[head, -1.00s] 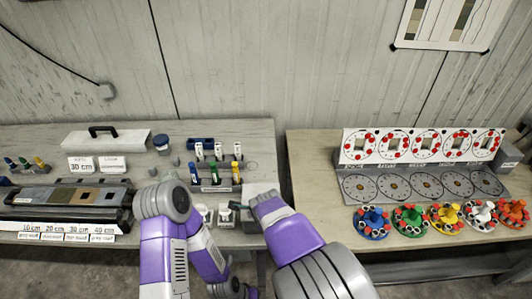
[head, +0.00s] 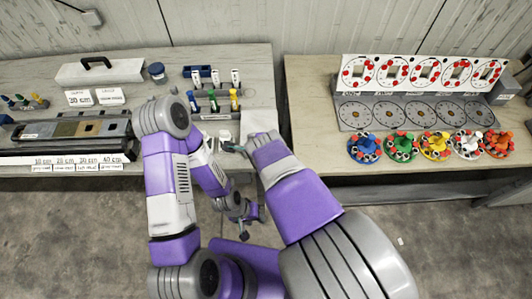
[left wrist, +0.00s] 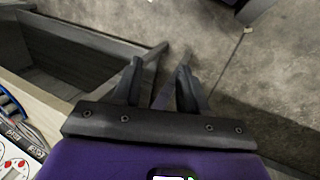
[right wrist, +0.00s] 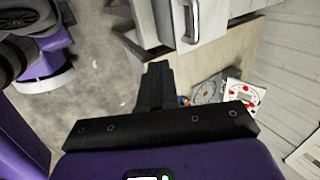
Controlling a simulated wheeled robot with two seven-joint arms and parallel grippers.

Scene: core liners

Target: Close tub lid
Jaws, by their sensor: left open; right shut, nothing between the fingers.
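A small round tub with a dark blue top (head: 157,73) stands on the left table, right of the white lidded case. I cannot tell whether its lid is shut. My left gripper (head: 250,222) is open and empty, low in front of the left table, well apart from the tub; its spread fingers show over the floor in the left wrist view (left wrist: 160,88). My right gripper (head: 233,148) is shut and empty near the left table's front right corner; its closed fingers show in the right wrist view (right wrist: 155,88).
A white case with a black handle (head: 100,70), a core tray (head: 75,132), and a rack of coloured tubes (head: 214,105) are on the left table (head: 262,90). The right table (head: 310,125) bears dial boards (head: 415,112) and several coloured discs. A gap separates the tables.

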